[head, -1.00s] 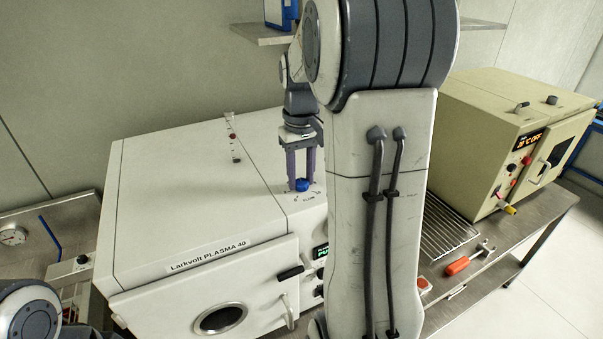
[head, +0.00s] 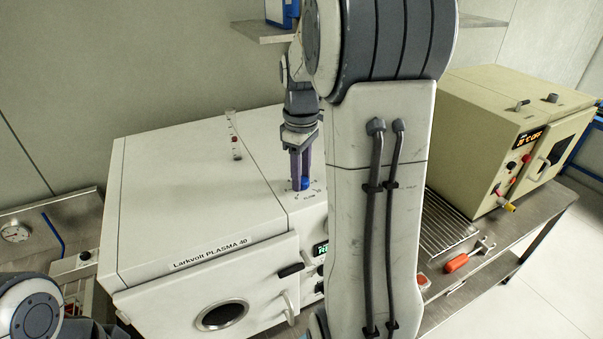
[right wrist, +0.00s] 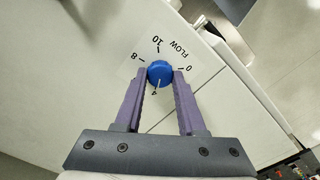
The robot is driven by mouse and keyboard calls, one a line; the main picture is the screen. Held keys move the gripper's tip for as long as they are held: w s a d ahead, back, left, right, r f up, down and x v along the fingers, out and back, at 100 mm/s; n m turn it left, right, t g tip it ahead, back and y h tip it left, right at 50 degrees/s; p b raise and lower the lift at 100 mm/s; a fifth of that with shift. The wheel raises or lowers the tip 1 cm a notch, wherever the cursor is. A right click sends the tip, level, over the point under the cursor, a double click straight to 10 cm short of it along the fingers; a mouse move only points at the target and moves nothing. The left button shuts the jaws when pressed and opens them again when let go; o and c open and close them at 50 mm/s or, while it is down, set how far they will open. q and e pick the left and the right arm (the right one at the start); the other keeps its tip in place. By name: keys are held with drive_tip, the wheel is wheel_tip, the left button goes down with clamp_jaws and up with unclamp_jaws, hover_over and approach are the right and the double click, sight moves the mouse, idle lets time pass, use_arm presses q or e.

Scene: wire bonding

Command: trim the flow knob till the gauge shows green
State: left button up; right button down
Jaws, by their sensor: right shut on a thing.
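The blue flow knob (head: 305,183) sits on the top right of the white Larkvolt PLASMA 40 machine (head: 190,200). In the right wrist view the knob (right wrist: 160,70) has a white pointer line near the 4 of a printed FLOW scale. My right gripper (head: 301,182) points down over the knob, its purple fingers shut on the knob's sides. A slim gauge tube (head: 234,143) with a red spot stands on the machine's top; no green is visible on it. My left gripper is out of view.
My right arm hides part of the machine's front panel and its lit display (head: 320,250). A beige oven (head: 490,140) stands at the right, beside a wire rack (head: 445,232) and an orange-handled tool (head: 457,263). A dial gauge (head: 14,232) shows at the far left.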

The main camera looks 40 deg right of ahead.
idle(0.4)
drive_tip(key=c, duration=0.5)
unclamp_jaws()
wheel_tip(320, 180, up, 11)
drive_tip(key=b, duration=0.1)
drive_tip(key=shift+f+b, duration=0.2)
drive_tip(key=shift+b, duration=0.2)
